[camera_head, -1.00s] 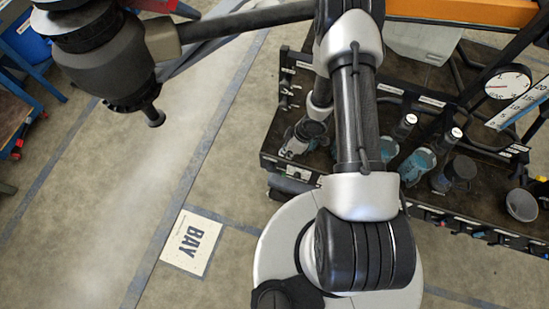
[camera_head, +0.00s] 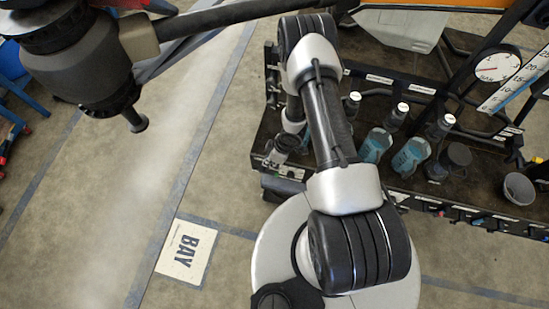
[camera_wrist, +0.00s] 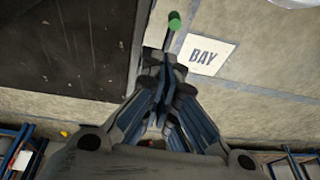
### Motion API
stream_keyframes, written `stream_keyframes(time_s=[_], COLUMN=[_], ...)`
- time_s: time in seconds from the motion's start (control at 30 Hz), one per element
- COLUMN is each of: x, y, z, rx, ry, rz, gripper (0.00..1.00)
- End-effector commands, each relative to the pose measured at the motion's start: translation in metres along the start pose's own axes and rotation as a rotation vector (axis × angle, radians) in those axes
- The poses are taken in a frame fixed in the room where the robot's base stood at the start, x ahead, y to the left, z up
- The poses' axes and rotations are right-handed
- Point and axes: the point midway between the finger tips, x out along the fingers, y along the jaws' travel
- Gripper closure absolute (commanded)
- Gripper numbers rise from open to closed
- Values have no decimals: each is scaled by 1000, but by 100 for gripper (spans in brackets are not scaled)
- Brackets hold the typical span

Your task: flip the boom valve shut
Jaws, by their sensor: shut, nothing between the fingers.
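In the wrist view my gripper (camera_wrist: 163,70) is shut with nothing between its fingers. A short green cylinder (camera_wrist: 174,21) on a thin grey stem lies just beyond the fingertips, apart from them in the picture; it may be the boom valve's handle, but I cannot tell for sure.
A black cart (camera_head: 480,200) with bottles, blue-liquid jugs (camera_head: 411,157), a cup (camera_head: 519,188) and a round gauge (camera_head: 497,66) stands at the right. A BAY sign (camera_head: 186,252) lies on the open floor. A dark panel (camera_wrist: 70,45) fills the wrist view's upper left.

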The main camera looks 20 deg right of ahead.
Motion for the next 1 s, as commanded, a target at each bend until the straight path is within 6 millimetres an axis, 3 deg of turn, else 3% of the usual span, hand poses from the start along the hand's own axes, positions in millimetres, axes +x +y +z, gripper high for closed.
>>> stream_keyframes(time_s=[0.1, 0.3, 1.0], x=[22, 38, 41], y=[-3, -5, -5], z=[6, 10, 12], rx=[0, 0, 0], ry=[-1, 1, 0], rz=[-2, 0, 0], gripper=[100, 100, 100])
